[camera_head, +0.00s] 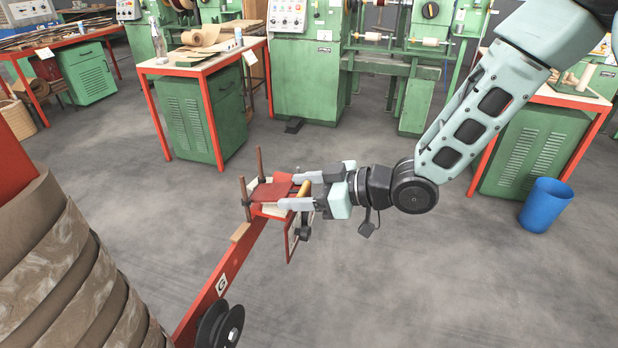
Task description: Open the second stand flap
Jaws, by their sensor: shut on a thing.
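A red stand arm (225,275) marked with the letter G slants up from the lower middle. At its upper end is a red flap (270,193), between thin brown upright rods. My gripper (287,191) reaches in from the right, its two pale fingers at the right side of the flap. It is shut on the flap, though the fingers hide part of the contact. A small yellow-brown rod (304,189) shows between the fingers near the palm. The flap looks about level; its exact angle is hard to tell.
A large brown coil (60,270) fills the lower left, and a black spool (220,325) is on the stand arm. Red-framed workbenches (205,62) and green machines (305,85) stand behind. A blue bin (546,205) is at right. Grey floor around my gripper is clear.

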